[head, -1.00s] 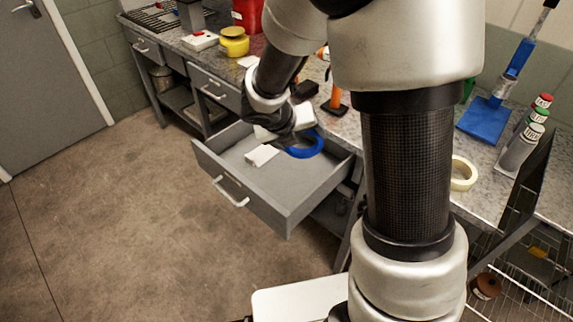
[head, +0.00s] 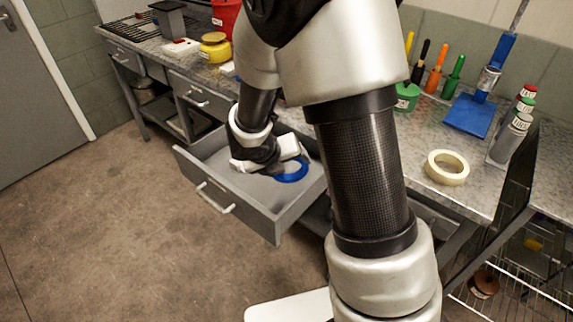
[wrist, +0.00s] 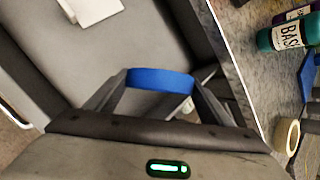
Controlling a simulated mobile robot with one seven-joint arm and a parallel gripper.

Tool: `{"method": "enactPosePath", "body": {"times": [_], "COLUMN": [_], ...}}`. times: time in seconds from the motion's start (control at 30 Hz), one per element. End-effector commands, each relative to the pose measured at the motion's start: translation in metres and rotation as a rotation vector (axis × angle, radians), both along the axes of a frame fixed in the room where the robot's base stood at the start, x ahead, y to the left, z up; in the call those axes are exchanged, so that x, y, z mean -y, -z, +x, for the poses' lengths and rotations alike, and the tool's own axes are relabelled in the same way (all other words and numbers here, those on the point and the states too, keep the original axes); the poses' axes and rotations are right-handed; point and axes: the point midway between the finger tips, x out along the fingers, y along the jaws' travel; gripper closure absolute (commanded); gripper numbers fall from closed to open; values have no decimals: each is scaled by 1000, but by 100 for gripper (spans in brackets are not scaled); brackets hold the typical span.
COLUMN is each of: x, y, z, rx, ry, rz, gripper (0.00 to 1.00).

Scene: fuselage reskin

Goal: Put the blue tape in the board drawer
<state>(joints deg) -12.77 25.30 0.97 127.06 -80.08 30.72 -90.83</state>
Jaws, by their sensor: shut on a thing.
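The blue tape (head: 292,171) is a blue ring at the tip of my gripper. In the wrist view my gripper (wrist: 160,84) is shut on the blue tape (wrist: 160,77), with a finger at each side of it. The board drawer (head: 276,222) is pulled out from the bench, and its grey floor shows in the wrist view (wrist: 165,40). My gripper (head: 282,163) is over the drawer's inside, toward its right part. I cannot tell whether the tape touches the drawer floor. A white block (wrist: 97,10) lies in the drawer.
A cream tape roll (head: 447,167) lies on the bench top near its front edge. The floor in front of the drawer is clear.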

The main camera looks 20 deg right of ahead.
Motion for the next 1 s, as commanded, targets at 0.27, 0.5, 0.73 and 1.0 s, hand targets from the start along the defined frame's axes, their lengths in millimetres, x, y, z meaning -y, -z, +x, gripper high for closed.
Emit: {"method": "enactPosePath", "body": {"times": [0.27,0.5,0.73,1.0], "x": [0,0,0,-4], "y": [10,10,10,-13], "z": [0,0,0,-3], "rx": [0,0,0,3], "ry": [0,0,0,-2], "rz": [0,0,0,0], "gripper": [49,7,6,6]}}
